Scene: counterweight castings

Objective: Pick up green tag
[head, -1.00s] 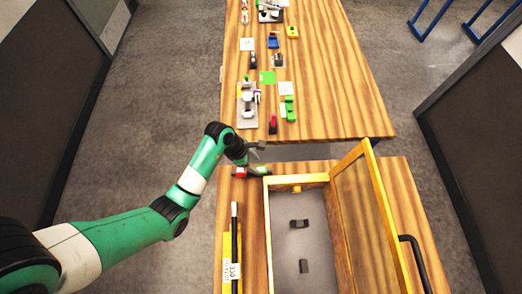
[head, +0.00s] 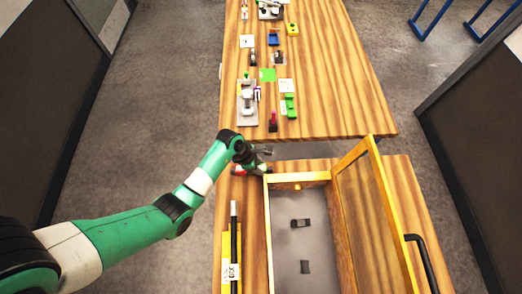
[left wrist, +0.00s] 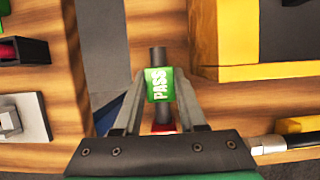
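The green tag (left wrist: 160,84) with white "PASS" lettering shows in the left wrist view, in front of a dark upright-looking bar (left wrist: 159,56). A red part (left wrist: 163,128) shows just below it. My left gripper (left wrist: 160,88) has its two fingers apart, one on each side of the tag; I cannot tell whether they touch it. In the head view my left gripper (head: 264,152) is at the near table's far left edge, and the wrist partly hides the red part (head: 238,170). I cannot make out the tag clearly there. My right gripper is not in view.
A yellow-framed box (head: 267,230) with its lid raised stands right of the gripper, holding two dark pieces. A black rod (head: 234,245) lies beside it on a yellow holder.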

